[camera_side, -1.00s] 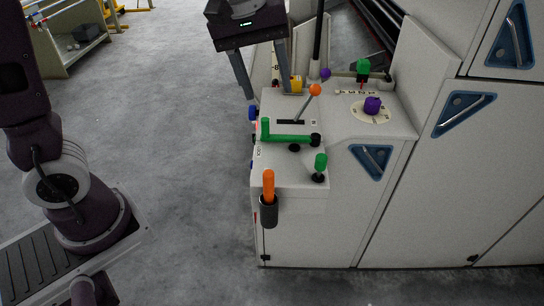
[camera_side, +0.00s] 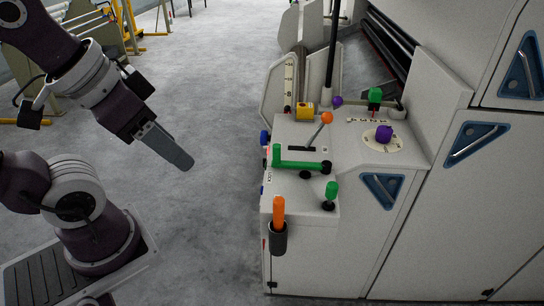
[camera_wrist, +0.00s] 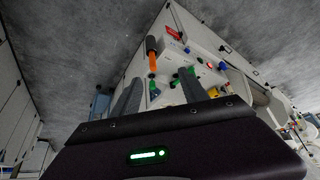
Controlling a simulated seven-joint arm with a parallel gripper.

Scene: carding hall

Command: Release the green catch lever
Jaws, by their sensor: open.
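A green lever (camera_side: 300,164) lies level along the near part of the machine's control top, with an upturned left end and a black knob at its right end. A short upright green-topped lever (camera_side: 331,191) stands in front of it on a black base. A green block-shaped knob (camera_side: 375,95) stands farther back. Which of them is the catch is not marked. My gripper (camera_side: 188,164) is over the floor left of the machine, well apart from all levers. Its two fingers stand apart and empty in the wrist view (camera_wrist: 162,77). Small green parts show beyond them there, indistinctly.
On the machine (camera_side: 345,245) are an orange-balled lever (camera_side: 327,118), a yellow block (camera_side: 304,111) and a purple knob (camera_side: 384,134). An orange handle (camera_side: 279,209) sits in a dark holder at the front corner. Open floor (camera_side: 205,230) lies between my arm and the machine.

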